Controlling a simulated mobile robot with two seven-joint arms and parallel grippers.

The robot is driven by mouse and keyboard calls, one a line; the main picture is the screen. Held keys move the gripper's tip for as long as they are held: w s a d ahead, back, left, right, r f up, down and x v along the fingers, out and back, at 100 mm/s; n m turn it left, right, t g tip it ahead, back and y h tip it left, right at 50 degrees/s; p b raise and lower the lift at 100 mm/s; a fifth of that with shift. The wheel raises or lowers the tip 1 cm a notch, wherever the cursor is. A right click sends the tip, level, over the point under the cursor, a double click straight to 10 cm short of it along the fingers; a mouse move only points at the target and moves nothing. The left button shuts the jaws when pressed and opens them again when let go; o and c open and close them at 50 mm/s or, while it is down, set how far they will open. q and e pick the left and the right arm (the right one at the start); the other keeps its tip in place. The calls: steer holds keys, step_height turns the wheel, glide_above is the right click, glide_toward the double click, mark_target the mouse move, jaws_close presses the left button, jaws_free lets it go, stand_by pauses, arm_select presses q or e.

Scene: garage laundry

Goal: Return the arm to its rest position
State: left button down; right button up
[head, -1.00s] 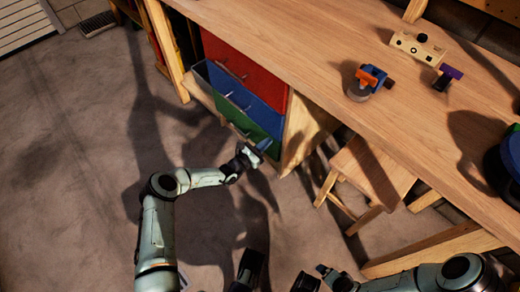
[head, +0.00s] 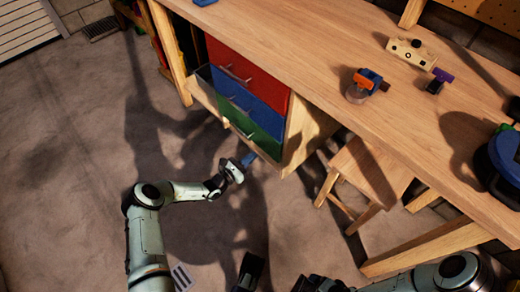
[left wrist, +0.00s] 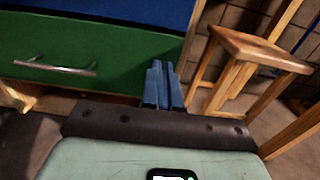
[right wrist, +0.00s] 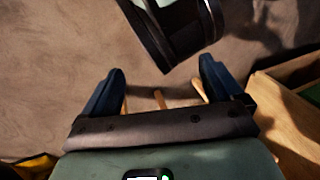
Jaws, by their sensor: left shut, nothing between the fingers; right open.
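My left gripper (head: 248,158) is out over the floor, just in front of the drawer cabinet's green drawer, apart from it. In the left wrist view its blue fingers (left wrist: 164,86) are closed together with nothing between them, with the green drawer (left wrist: 60,55) and its metal handle (left wrist: 55,67) behind. My right gripper (right wrist: 160,95) is open and empty in the right wrist view, its two blue fingers wide apart. In the head view the right arm (head: 430,278) is at the lower right edge.
The drawer cabinet has red (head: 245,72), blue (head: 245,102) and green fronts under the wooden workbench (head: 300,40). A wooden stool (head: 370,170) stands right of it. An orange-and-blue tool (head: 368,80) and a wooden block piece (head: 410,48) lie on the bench. Floor at left is clear.

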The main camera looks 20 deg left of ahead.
arm_select(q)
steer(key=shift+p+v, duration=0.35)
steer(key=shift+v, duration=1.75)
arm_select(e)
steer(key=shift+s+a+r+g, duration=0.35)
steer(key=shift+s+r, duration=0.25)
steer(key=shift+s, duration=0.3)
